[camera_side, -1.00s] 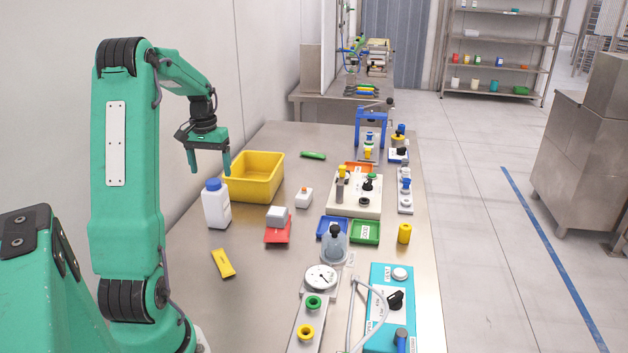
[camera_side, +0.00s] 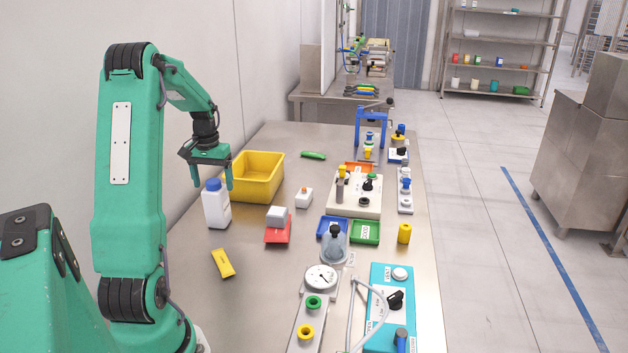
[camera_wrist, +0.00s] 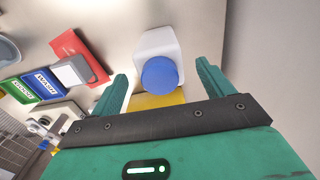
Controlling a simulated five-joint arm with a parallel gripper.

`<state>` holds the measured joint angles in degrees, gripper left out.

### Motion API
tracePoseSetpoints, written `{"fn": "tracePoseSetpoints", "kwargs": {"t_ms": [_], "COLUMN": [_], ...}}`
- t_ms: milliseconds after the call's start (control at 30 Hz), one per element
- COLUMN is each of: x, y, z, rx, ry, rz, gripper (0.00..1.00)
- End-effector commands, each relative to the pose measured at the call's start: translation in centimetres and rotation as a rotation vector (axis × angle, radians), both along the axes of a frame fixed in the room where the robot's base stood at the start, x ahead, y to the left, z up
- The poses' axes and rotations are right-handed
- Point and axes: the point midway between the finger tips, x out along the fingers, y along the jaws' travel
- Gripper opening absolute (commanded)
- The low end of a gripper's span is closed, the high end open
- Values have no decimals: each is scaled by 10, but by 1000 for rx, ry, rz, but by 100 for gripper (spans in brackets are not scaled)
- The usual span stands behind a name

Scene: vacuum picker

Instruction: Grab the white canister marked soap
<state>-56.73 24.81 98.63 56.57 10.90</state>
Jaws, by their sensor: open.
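A white canister (camera_side: 216,207) with a blue cap stands upright at the left of the steel table; no soap marking is legible. In the wrist view the white canister (camera_wrist: 158,45) shows from above, its blue cap nearest my gripper. My gripper (camera_side: 212,180) points down with its fingers apart, just above and around the level of the blue cap. In the wrist view my gripper (camera_wrist: 162,80) is open, with the canister between and beyond the two fingertips. Nothing is held.
A yellow bin (camera_side: 257,178) stands just behind the canister. A grey block (camera_side: 277,215) on a red tray (camera_side: 278,236) lies to its right, and a yellow piece (camera_side: 222,263) lies in front. The wall runs close on the left.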

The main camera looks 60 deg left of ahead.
Motion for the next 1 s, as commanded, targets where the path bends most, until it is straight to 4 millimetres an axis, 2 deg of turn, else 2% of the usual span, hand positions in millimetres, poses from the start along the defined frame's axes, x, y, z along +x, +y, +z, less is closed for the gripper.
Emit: {"fn": "tracePoseSetpoints", "kwargs": {"t_ms": [100, 300, 833, 867, 1000], "x": [1, 1, 1, 1, 1], "y": [0, 0, 0, 0, 0], "z": [-16, -32, -33, -33, -33], "rx": [-3, -1, 0, 0, 0], "ry": [1, 1, 0, 0, 0], "rz": [0, 0, 0, 0, 0], "gripper": [80, 80, 80, 76, 49]}}
